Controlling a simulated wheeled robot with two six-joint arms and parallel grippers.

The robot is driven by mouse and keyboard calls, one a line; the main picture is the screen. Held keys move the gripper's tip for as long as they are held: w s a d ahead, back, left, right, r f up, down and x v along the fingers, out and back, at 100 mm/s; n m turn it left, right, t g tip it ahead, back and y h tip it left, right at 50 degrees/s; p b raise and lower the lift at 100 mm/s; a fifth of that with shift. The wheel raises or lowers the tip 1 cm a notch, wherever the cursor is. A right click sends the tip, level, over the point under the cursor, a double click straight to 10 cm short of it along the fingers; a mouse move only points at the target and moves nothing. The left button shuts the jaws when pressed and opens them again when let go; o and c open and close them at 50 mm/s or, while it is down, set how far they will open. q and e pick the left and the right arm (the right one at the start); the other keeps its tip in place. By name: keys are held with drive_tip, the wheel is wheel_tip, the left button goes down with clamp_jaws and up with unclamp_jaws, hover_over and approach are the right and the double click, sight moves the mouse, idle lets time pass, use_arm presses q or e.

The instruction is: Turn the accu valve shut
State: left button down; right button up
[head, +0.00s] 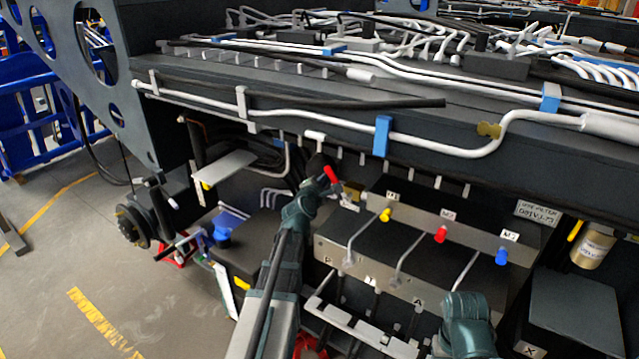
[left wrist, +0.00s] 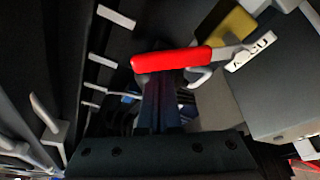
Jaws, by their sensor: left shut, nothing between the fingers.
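The accu valve has a red lever handle (head: 331,174), seen in the head view at the upper left end of the valve block. In the left wrist view the red handle (left wrist: 172,59) lies nearly level across the picture, its metal stem running right to a white label (left wrist: 251,51). My left gripper (head: 318,168) is at the handle, its fingers shut and empty. In the left wrist view the closed fingers (left wrist: 158,88) point up to the handle's lower edge; I cannot tell if they touch. Only part of my right arm shows, at the bottom right of the head view; its gripper is hidden.
The valve block (head: 375,258) carries yellow (head: 385,215), red (head: 440,234) and blue (head: 502,256) knobs. A chassis beam with white pipes (head: 420,143) overhangs the handle. A grey flat plate (head: 224,167) juts out at the left. Open floor (head: 60,270) lies farther left.

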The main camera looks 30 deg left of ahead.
use_arm(q)
drive_tip(key=shift+d+r+m+t+y, duration=0.15)
drive_tip(key=shift+d+r+m+t, duration=0.15)
drive_tip(key=shift+d+m, duration=0.3)
drive_tip(key=shift+d+r+m+t+y, duration=0.2)
drive_tip(key=shift+d+r+m, duration=0.25)
drive_tip(key=shift+m, duration=0.15)
drive_tip(key=shift+s+d+r+m+t+y+b, duration=0.1)
drive_tip(key=shift+d+r+m+t+y+b, duration=0.2)
drive_tip(key=shift+d+m, duration=0.55)
drive_tip(key=shift+s+d+r+m+t+y+b, duration=0.1)
drive_tip(key=shift+d+r+m+t+b, duration=0.15)
drive_tip(key=shift+d+m+b, duration=0.5)
use_arm(e)
drive_tip(key=shift+f+p, duration=0.3)
drive_tip(key=shift+f, duration=0.4)
use_arm(q)
drive_tip(key=shift+w+r+m, duration=0.1)
drive_tip(key=shift+m, duration=0.3)
